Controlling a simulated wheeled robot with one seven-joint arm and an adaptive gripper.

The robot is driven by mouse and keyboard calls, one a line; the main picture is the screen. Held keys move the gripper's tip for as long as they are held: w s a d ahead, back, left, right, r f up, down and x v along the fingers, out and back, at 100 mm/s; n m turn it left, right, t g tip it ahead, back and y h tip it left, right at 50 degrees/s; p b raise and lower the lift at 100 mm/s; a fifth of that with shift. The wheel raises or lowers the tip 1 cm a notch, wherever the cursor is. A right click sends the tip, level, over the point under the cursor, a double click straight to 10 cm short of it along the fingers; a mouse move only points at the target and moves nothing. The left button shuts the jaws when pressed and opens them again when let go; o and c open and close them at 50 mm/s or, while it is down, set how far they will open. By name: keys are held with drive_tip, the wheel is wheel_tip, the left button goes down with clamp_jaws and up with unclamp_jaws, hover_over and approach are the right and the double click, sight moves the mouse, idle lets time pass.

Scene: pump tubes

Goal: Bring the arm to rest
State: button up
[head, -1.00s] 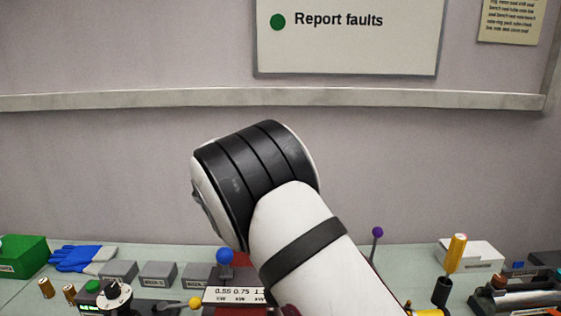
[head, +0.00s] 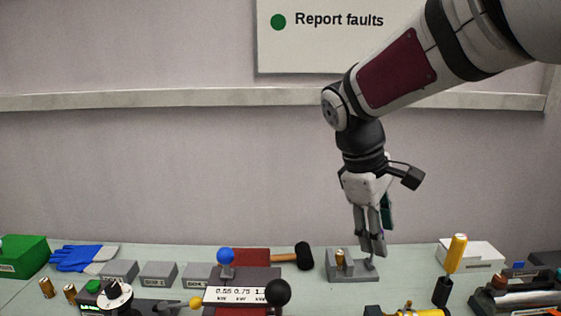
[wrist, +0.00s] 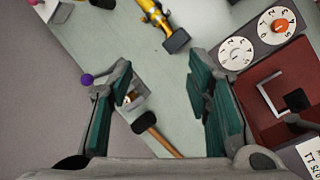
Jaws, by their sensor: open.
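My gripper (head: 373,250) hangs pointing down from the arm, which reaches in from the upper right in the head view. Its fingers are apart with nothing between them, as the wrist view (wrist: 160,100) also shows. It appears over or in front of a small grey fixture (head: 338,268) holding a brass piece; I cannot tell the exact gap. A purple ball knob (wrist: 87,79) beside that fixture shows in the wrist view and is mostly hidden behind the fingers in the head view.
A black-headed mallet (head: 305,255) lies left of the fixture. A blue knob (head: 225,256) and a black knob (head: 277,291) stand up near the labelled plate. Grey boxes (head: 158,274) and blue gloves (head: 82,257) lie left. A yellow-handled tool (head: 457,253) stands right. The wall shelf (head: 150,100) runs behind.

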drive_tip(key=s+d+m+t+y, duration=0.1)
drive_tip(key=s+m+t+y, duration=0.2)
drive_tip(key=s+m, duration=0.6)
drive_tip(key=s, duration=1.1)
drive_tip(key=shift+s+d+f+m+t+y, duration=0.15)
drive_tip(key=shift+d+m+t+y, duration=0.15)
drive_tip(key=shift+t+y, duration=0.1)
